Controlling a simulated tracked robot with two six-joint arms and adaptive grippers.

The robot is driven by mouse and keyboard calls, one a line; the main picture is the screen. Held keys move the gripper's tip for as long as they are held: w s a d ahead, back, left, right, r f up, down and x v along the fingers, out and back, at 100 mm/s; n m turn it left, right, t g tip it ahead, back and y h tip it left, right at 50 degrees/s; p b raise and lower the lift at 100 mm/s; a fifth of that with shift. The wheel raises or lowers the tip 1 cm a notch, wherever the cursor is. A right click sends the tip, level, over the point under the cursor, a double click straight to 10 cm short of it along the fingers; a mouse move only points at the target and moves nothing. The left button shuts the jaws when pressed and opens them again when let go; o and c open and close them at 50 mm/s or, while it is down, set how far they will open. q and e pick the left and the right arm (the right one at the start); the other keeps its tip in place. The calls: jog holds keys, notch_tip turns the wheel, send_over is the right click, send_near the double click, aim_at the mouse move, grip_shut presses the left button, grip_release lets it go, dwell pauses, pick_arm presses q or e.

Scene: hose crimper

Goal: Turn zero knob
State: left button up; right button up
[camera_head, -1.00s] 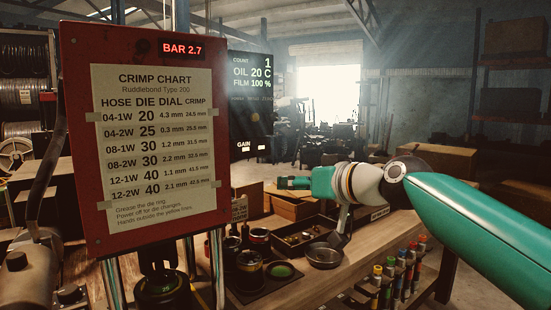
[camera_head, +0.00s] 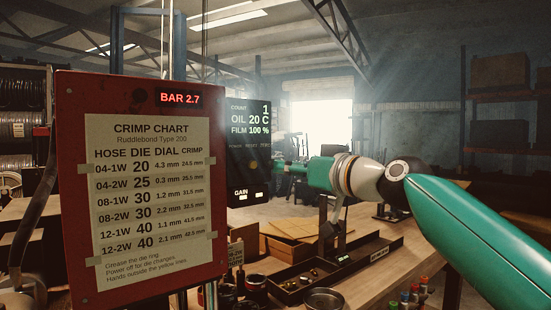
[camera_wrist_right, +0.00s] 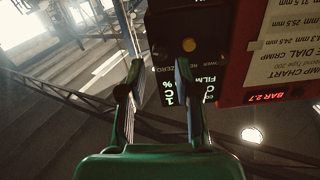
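The dark control panel (camera_head: 249,180) hangs to the right of the red crimp chart board and shows COUNT 1, OIL 20 C, FILM 100 % and GAIN. Small POWER, RESET and ZERO labels sit below the readout; I cannot make out the zero knob itself. The panel is upside down in the right wrist view (camera_wrist_right: 165,25), where a round amber control (camera_wrist_right: 189,44) shows. My right gripper (camera_head: 282,168) is near the panel's right edge. In the wrist view my right gripper (camera_wrist_right: 158,68) has its fingers apart, with nothing held between them. My left gripper is not in view.
The red chart board (camera_head: 72,210) with its BAR 2.7 display stands close beside the panel. Below are a wooden bench (camera_head: 375,290), a long dark tray (camera_head: 345,268) and a small round dish (camera_head: 323,300).

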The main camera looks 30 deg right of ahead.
aim_at(270, 164)
jog(key=w+p, duration=0.1)
jog(key=w, duration=0.4)
jog(key=shift+a, duration=0.2)
grip_shut()
